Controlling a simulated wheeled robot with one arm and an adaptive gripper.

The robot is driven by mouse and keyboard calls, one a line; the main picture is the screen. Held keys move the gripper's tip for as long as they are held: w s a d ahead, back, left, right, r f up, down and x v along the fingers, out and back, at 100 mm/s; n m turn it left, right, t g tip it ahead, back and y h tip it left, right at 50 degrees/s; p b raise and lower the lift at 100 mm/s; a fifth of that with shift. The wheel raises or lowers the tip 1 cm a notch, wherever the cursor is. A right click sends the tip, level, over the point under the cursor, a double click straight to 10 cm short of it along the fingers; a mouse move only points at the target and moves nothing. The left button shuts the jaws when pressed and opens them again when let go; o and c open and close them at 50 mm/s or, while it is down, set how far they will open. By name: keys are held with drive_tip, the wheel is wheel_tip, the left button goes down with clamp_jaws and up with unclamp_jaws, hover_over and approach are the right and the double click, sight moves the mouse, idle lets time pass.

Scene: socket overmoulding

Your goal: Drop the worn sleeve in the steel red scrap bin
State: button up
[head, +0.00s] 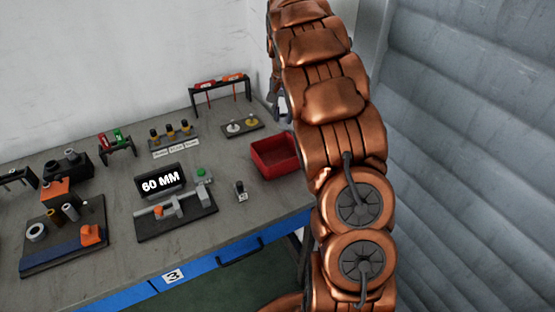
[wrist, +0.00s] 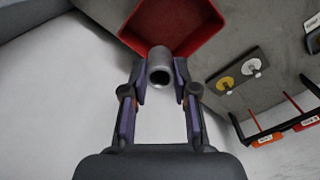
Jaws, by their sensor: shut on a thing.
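In the wrist view my gripper (wrist: 160,88) is shut on a grey hollow cylinder, the worn sleeve (wrist: 160,62). Its open end faces the camera. The red scrap bin (wrist: 150,18) lies beyond the sleeve in that view, and the sleeve overlaps the bin's near rim in the picture. I cannot tell the height between them. In the head view the red bin (head: 273,160) stands at the right end of the bench, and its inside shows empty where visible. My arm hides part of the area beside it, and the gripper is mostly hidden behind the arm.
The bench (head: 110,262) carries a 60 MM display (head: 160,181) with a measuring fixture (head: 177,216), and a small plate with two discs (head: 243,126) near the bin. White wall is behind; grey panels are right.

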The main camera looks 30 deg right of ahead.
drive_tip(key=shift+f+b, duration=0.45)
drive_tip(key=shift+f, duration=2.1)
drive_tip(key=o, duration=0.9)
wheel_tip(320, 180, up, 12)
hover_over(283, 127)
drive_tip(key=w, duration=0.1)
drive_tip(key=shift+d, duration=0.4)
